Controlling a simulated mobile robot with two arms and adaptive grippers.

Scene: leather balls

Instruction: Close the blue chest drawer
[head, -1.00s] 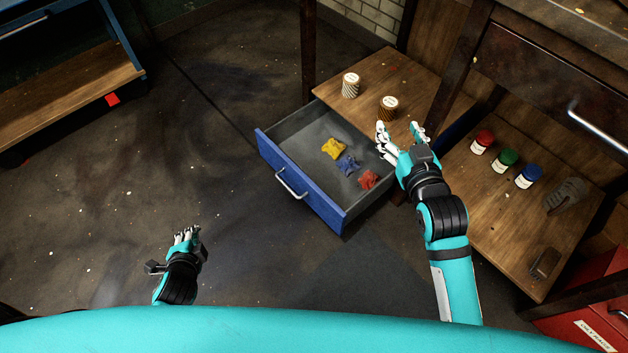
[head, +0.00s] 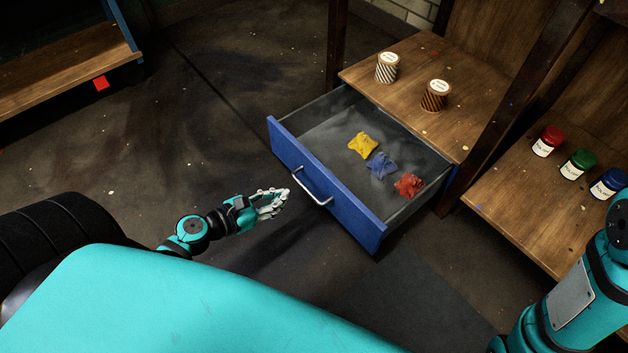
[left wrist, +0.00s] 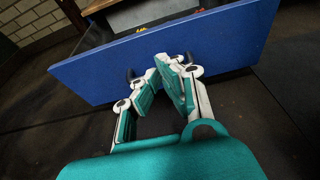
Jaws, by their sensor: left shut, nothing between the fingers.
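The blue chest drawer (head: 352,214) is pulled open, with a blue front, a grey inside and a silver bar handle (head: 312,186). Yellow (head: 363,145), blue (head: 382,166) and red (head: 408,185) crumpled pieces lie in it. My left gripper (head: 284,199) is shut and empty, just in front of the drawer front, near the handle's left end. In the left wrist view the fingers (left wrist: 172,60) come together before the blue front (left wrist: 225,45); I cannot tell whether they touch it. Of my right arm only links show at the lower right; its gripper is out of view.
Two striped spools (head: 387,68) (head: 435,95) stand on the wooden top behind the drawer. Red, green and blue jars (head: 547,141) stand on the wooden shelf at the right. A low wooden shelf (head: 68,60) is at the upper left. The floor before the drawer is clear.

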